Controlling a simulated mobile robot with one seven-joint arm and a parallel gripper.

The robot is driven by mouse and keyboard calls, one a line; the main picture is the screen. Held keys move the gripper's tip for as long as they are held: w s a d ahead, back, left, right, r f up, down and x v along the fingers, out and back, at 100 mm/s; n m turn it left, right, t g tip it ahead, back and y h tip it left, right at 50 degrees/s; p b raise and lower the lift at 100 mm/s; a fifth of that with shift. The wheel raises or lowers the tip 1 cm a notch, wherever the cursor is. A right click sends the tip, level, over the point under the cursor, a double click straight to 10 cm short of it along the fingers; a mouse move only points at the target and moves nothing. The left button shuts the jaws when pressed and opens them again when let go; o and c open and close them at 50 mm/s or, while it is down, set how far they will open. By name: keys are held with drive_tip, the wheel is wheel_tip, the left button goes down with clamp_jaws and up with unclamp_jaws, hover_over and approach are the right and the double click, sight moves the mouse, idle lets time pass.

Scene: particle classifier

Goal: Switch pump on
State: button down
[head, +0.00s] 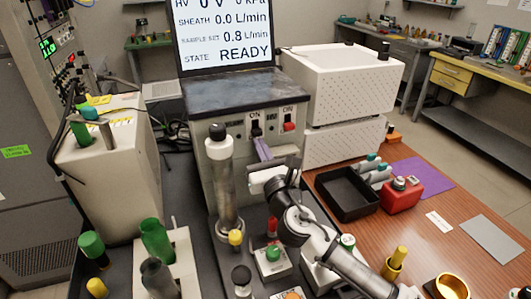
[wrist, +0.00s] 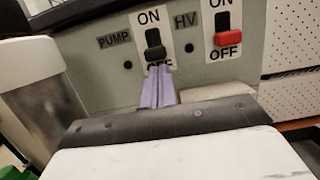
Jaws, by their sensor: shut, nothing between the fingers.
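The pump switch (wrist: 155,52) is a black lever on the panel beside the PUMP label, with ON above and OFF below. Its lever sits low, towards OFF. In the head view the pump switch (head: 256,131) is on the front of the grey cabinet. My gripper (wrist: 160,69) has purple fingers that are shut and empty. Their tips are just below the black lever and partly cover its OFF label; I cannot tell whether they touch it. In the head view my gripper (head: 261,142) reaches up to the panel from the lower right.
The red HV switch (wrist: 228,38) is just right of the pump switch, with its lever low, near OFF. A tall grey cylinder (head: 220,185) stands close left of my gripper. The display (head: 223,35) above reads READY. A black tray (head: 345,195) lies to the right.

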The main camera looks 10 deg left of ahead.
sight(259, 132)
idle(0.3)
drive_tip(key=shift+r+p, duration=0.3)
drive_tip(key=shift+r, duration=1.15)
